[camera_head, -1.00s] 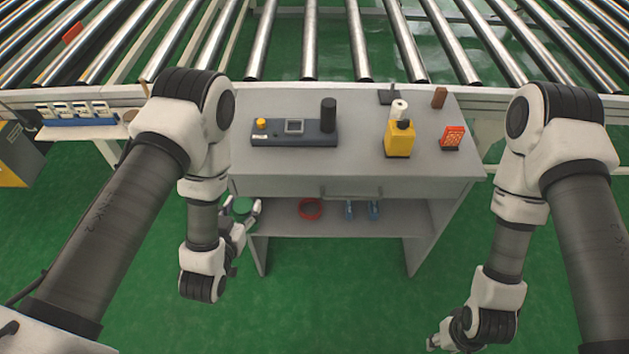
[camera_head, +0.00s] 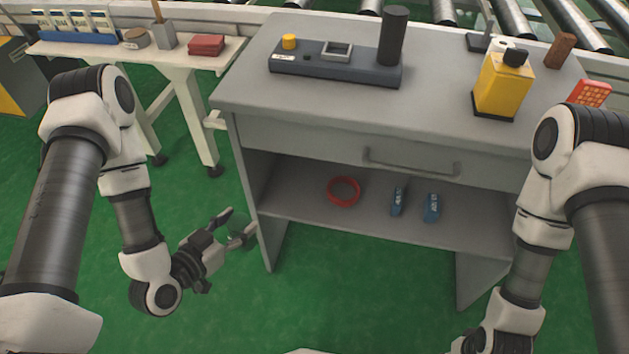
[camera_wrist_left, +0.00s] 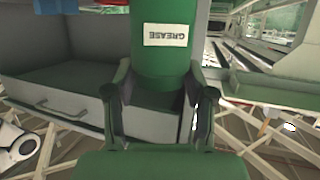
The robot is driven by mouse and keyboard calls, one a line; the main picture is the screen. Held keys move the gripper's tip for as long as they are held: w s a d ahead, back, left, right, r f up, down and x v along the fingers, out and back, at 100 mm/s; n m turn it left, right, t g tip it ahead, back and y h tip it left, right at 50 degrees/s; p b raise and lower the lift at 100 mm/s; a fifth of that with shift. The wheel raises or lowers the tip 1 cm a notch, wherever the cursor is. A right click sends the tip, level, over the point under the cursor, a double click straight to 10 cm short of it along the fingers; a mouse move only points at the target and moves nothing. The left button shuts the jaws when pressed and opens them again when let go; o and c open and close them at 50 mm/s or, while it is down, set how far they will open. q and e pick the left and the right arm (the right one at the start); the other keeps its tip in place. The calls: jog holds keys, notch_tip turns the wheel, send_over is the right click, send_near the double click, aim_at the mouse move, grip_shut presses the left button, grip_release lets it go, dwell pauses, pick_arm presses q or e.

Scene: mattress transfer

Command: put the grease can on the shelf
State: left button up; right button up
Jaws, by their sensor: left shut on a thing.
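My left gripper (camera_head: 236,228) is shut on the green grease can (camera_wrist_left: 166,58), whose white label reads GREASE upside down in the left wrist view. In the head view the can is dim and mostly hidden by the fingers. It is held in the air just left of the grey desk, at about the height of its shelf (camera_head: 300,208). The shelf is the open board under the drawer. My right gripper is at the bottom edge of the head view, mostly cut off, so its fingers cannot be made out.
The shelf holds a red ring (camera_head: 343,191) and two small blue items (camera_head: 431,208), with bare room at its left and right. The desk's left side panel (camera_head: 253,195) stands near the left gripper. A yellow bottle (camera_head: 503,85) stands on top. A white table (camera_head: 180,65) stands left.

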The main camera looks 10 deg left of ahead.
pick_arm(q)
jog(key=b+x, duration=0.3)
jog(key=x, duration=0.2)
jog(key=r+b+x, duration=0.1)
jog(key=b+x, duration=0.2)
jog(key=x, duration=0.3)
jog(key=b+x, duration=0.3)
jog(key=x, duration=0.3)
jog(key=shift+w+d+r, duration=0.2)
jog(key=shift+w, duration=0.2)
jog(key=shift+f, duration=0.2)
jog(key=shift+r, duration=0.2)
jog(key=shift+f, duration=0.15)
jog(key=o, duration=1.1)
jog(key=shift+c, duration=0.2)
